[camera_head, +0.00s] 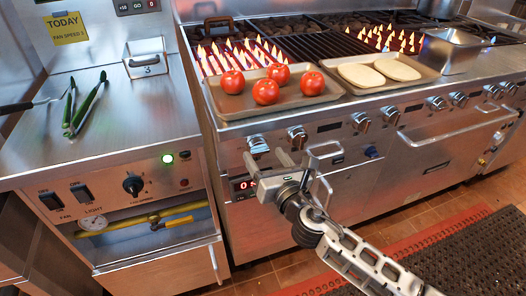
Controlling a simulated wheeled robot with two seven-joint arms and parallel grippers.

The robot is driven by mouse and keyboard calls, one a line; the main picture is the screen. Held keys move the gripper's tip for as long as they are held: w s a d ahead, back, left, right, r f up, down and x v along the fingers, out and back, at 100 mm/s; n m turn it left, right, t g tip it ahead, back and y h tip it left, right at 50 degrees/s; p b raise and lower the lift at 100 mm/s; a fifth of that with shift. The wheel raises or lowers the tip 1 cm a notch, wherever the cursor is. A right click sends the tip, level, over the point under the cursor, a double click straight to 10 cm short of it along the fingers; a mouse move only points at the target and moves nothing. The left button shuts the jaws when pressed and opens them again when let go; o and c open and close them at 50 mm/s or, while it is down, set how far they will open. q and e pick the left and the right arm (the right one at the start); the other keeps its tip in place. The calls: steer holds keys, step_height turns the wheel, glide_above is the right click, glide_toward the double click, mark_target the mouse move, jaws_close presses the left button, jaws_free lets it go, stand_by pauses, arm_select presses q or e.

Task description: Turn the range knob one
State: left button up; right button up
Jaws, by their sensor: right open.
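The range (400,150) has a row of silver knobs along its front panel. The leftmost range knob (257,146) is at the left end of the panel, and a second knob (297,136) is just to its right. No number label is readable on them. My right gripper (267,158) is open and empty, just below and in front of the leftmost knob. Whether a finger touches the knob cannot be told. My left gripper is not in view.
Several tomatoes (265,92) sit on a tray above the knobs, beside a tray with two pale flat pieces (361,75). Flames burn behind them. A steel counter (140,118) with green tongs (84,107) is at left.

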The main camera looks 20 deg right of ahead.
mark_target(259, 149)
steer(key=shift+w+a, duration=0.15)
steer(key=shift+w, duration=0.95)
steer(key=c, duration=1)
steer(key=shift+o, duration=0.2)
